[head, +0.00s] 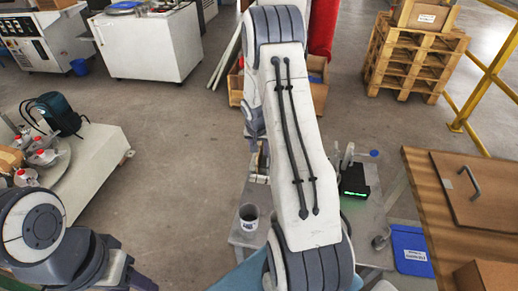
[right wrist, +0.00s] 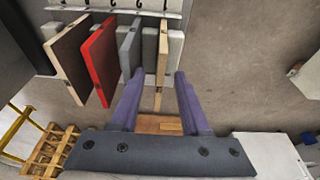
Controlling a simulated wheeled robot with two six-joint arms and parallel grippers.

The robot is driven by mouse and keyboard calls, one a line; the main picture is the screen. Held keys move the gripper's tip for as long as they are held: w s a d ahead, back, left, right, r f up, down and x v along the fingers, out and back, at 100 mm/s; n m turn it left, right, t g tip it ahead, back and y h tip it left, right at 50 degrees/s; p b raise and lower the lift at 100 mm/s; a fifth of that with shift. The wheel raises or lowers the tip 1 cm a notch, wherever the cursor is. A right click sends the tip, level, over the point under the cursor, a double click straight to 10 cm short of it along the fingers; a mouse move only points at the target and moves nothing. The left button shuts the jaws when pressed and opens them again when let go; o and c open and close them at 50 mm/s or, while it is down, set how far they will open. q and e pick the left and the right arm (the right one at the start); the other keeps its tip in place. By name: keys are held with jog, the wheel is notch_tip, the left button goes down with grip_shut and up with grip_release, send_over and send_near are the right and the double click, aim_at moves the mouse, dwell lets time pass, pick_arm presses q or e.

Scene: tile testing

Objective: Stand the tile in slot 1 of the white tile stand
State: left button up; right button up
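In the right wrist view, the tile stand (right wrist: 120,13) is a pale rail along the top with small slot numbers. My right gripper (right wrist: 160,75) is open. Its purple fingers are on either side of the thin beige-edged tile, with gaps visible in this view. In the head view, my right arm hides its gripper and most of the stand area. My left gripper is not clearly in view.
A wooden-topped bench (head: 440,220) is at right. A pallet stack (head: 405,62) stands behind. The floor at left centre is clear.

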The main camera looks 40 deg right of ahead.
jog(key=p+v, duration=0.1)
jog(key=v, duration=1)
jog(key=s+a+r+n+y+p, duration=0.1)
jog(key=s+a+r+n+p, duration=0.2)
jog(key=a, duration=0.5)
jog(key=s+a+r+n+p, duration=0.1)
jog(key=a+r+n, duration=0.1)
jog(key=a+r, duration=0.45)
jog(key=s+a+r+n+y+p, duration=0.1)
jog(key=s+a+r+n+p, duration=0.15)
jog(key=a, duration=0.65)
jog(key=s+a+r+n+p, duration=0.1)
jog(key=s+a+r+n, duration=0.1)
jog(key=s, duration=0.4)
jog(key=s+a+r+n+g+p, duration=0.1)
jog(key=s+a+r+n+p, duration=0.1)
jog(key=s+a+r+n, duration=0.1)
jog(key=s+a+r+n+y+p, duration=0.1)
jog(key=s+a+r+n, duration=0.2)
jog(key=s+a, duration=0.3)
jog(key=s+n, duration=0.1)
jog(key=s, duration=0.2)
jog(key=shift+s+a+r+n+g, duration=0.2)
jog(key=shift+s+r+n+g, duration=0.05)
jog(key=shift+s+n+g, duration=0.15)
